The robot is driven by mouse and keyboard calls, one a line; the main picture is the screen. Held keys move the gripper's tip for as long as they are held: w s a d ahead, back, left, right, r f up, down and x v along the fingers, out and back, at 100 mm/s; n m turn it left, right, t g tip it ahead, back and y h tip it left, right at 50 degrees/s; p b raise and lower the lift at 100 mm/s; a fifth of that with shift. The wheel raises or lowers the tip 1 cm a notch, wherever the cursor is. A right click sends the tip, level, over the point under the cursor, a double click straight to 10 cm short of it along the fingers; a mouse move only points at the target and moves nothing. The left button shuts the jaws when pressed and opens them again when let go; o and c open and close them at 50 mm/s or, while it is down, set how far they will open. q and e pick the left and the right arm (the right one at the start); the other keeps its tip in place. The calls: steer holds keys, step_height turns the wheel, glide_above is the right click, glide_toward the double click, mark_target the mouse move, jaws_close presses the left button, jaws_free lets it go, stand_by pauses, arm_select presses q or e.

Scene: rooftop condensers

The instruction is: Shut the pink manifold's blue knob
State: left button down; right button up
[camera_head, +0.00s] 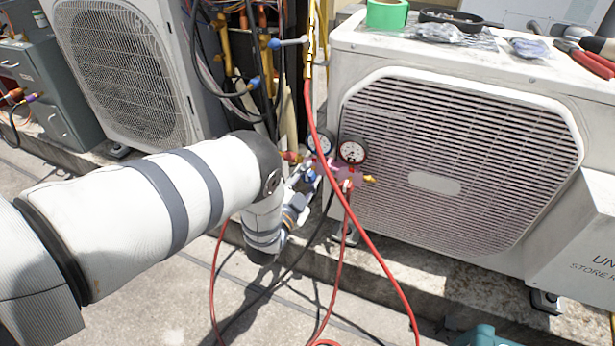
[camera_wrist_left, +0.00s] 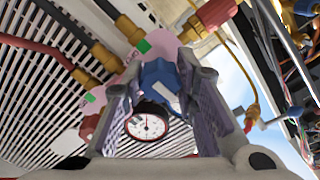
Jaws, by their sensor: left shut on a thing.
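The pink manifold (camera_head: 345,177) hangs in front of the right condenser's grille, with two round gauges (camera_head: 352,151) on top. Its blue knob (camera_head: 309,177) faces my left arm and is partly hidden by the gripper. In the left wrist view the blue knob (camera_wrist_left: 160,76) sits between the fingers of my left gripper (camera_wrist_left: 163,88), which is shut on it. The pink body (camera_wrist_left: 112,88) lies behind the knob, with one gauge showing below between the fingers. In the head view my left gripper (camera_head: 300,190) meets the manifold from the left. My right gripper is in neither view.
Red hoses (camera_head: 375,250) run from above and below the manifold to the ground. The right condenser (camera_head: 465,160) stands close behind, with green tape (camera_head: 387,14) and tools on top. Cables and pipes (camera_head: 262,65) crowd the gap between the condensers.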

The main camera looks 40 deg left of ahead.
arm_select(q)
steer(key=shift+r+m, duration=0.1)
steer(key=shift+m, duration=0.2)
stand_by(0.4)
steer(key=c, duration=1.3)
jaws_free()
steer(key=v, duration=1.2)
